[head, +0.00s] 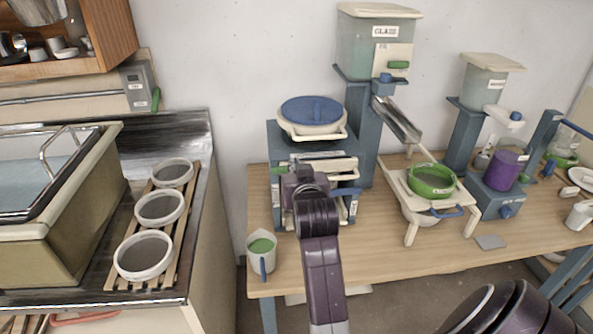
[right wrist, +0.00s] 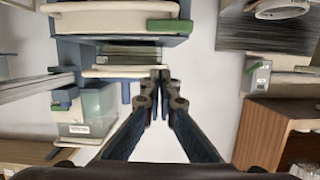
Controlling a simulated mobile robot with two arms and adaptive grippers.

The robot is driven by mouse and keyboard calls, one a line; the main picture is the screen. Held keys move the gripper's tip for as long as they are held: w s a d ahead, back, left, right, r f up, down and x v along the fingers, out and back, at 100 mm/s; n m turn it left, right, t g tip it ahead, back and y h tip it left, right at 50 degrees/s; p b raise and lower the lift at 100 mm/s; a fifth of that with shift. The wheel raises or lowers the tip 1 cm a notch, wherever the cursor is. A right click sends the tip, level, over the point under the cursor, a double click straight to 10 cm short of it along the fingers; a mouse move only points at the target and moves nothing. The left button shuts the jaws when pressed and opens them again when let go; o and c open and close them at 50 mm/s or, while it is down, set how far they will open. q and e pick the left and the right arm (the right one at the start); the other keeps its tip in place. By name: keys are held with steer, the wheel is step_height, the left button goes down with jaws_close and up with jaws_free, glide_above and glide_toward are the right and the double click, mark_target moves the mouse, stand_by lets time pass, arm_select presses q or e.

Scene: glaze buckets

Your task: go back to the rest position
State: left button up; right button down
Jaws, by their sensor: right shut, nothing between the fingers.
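My right gripper (head: 304,178) is at the front of the blue rack (head: 283,150), in front of its stacked cream and metal layers. In the head view its fingertips are hard to make out. In the right wrist view its two fingers (right wrist: 160,76) meet, shut and with nothing between them. The cream board with a green handle (right wrist: 170,25) shows beyond them, and I cannot tell whether they touch the rack. My left gripper is not in view.
A cream pan with a blue lid (head: 312,112) sits on the rack. A cup with green contents (head: 262,258) stands at the table's left front corner. A green-rimmed sieve (head: 431,180) rests on a cream stand to the right. Three round sieves (head: 160,208) lie on slats at left.

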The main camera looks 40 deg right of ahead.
steer(key=s+a+f+n+g+y, duration=0.2)
steer(key=s+a+f, duration=0.3)
steer(key=f, duration=0.2)
steer(key=s+a+f+n+g+y, duration=0.1)
steer(key=s+a+f+n+y, duration=0.15)
steer(key=s+a+f, duration=0.35)
steer(key=s+a+f+n+g+y, duration=0.1)
steer(key=s+a+f+g, duration=0.1)
steer(key=s+a+f, duration=0.4)
steer(key=s+a+f+n+g+y, duration=0.1)
steer(key=s+a+f+n+g, duration=0.1)
steer(key=s+f, duration=0.35)
steer(key=s+a+f+n+g+y, duration=0.1)
steer(key=s+a+f+g+y, duration=0.2)
steer(key=s, duration=0.5)
step_height(320, 180, down, 28)
steer(key=s+h+b, duration=0.2)
steer(key=s+b, duration=0.1)
steer(key=s+d+f+g+b, duration=0.2)
steer(key=s+f, duration=1.4)
steer(key=f, duration=0.2)
steer(key=shift+s+d, duration=0.15)
steer(key=shift+d, duration=0.1)
steer(key=shift+n, duration=0.25)
